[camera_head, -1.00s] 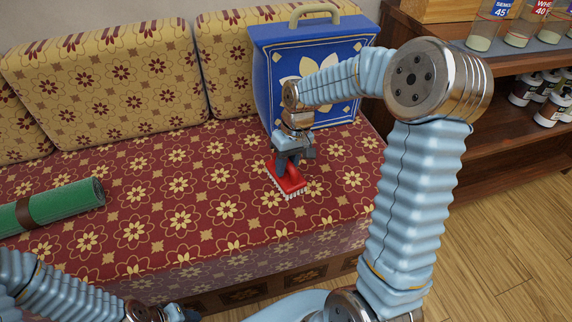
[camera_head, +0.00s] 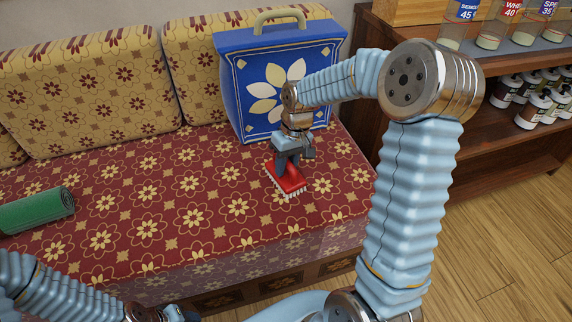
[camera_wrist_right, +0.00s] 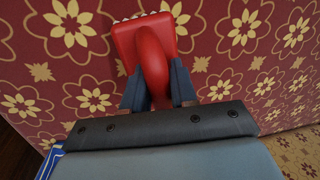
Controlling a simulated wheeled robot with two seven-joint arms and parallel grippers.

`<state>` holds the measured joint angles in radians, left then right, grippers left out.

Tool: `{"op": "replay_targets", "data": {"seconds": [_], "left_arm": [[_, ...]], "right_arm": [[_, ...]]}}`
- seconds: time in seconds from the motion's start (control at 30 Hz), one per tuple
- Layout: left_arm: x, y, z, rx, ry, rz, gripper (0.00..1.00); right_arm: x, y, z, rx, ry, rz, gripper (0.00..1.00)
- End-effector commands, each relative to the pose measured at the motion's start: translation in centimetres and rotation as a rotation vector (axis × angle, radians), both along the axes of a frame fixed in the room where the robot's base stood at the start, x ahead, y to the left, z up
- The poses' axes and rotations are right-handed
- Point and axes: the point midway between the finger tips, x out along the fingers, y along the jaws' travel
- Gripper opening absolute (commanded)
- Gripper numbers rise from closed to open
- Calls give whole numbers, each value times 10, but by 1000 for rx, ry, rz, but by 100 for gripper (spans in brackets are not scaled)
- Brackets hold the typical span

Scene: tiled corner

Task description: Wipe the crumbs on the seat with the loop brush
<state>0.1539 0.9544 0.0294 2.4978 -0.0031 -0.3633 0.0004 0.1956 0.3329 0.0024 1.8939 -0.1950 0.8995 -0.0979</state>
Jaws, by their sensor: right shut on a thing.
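The red loop brush (camera_head: 287,181) with pale bristles is at the right part of the flowered red seat (camera_head: 160,210), in front of the blue box. My right gripper (camera_head: 287,160) is above it, shut on its red loop handle. In the right wrist view the loop (camera_wrist_right: 152,65) sits between the two dark fingers (camera_wrist_right: 158,88). The brush is at or just above the seat; I cannot tell if the bristles touch. I cannot make out crumbs among the flower pattern. My left gripper (camera_head: 178,314) shows only partly at the bottom edge, its fingers unclear.
A blue box (camera_head: 235,90) with a beige handle stands at the back of the seat, close behind the brush. A green roll (camera_head: 35,212) lies at the left. Patterned cushions (camera_head: 80,95) line the back. Wooden shelves (camera_head: 500,150) with bottles stand right. The seat's middle is clear.

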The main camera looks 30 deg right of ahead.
Motion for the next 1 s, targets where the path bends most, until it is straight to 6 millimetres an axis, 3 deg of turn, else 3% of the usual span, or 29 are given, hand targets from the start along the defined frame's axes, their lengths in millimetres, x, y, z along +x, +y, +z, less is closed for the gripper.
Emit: {"op": "replay_targets", "data": {"seconds": [0.13,0.53,0.8,1.0], "left_arm": [[0,0,15,-1,0,-1,43],[0,-1,35,-3,1,-5,43],[0,-1,32,-3,1,-6,43],[0,-1,32,-3,1,-6,43]], "right_arm": [[1,1,29,-1,-3,0,0],[2,5,62,0,-2,0,0],[0,9,80,0,-1,0,0],[-1,9,83,0,0,-1,0]]}}
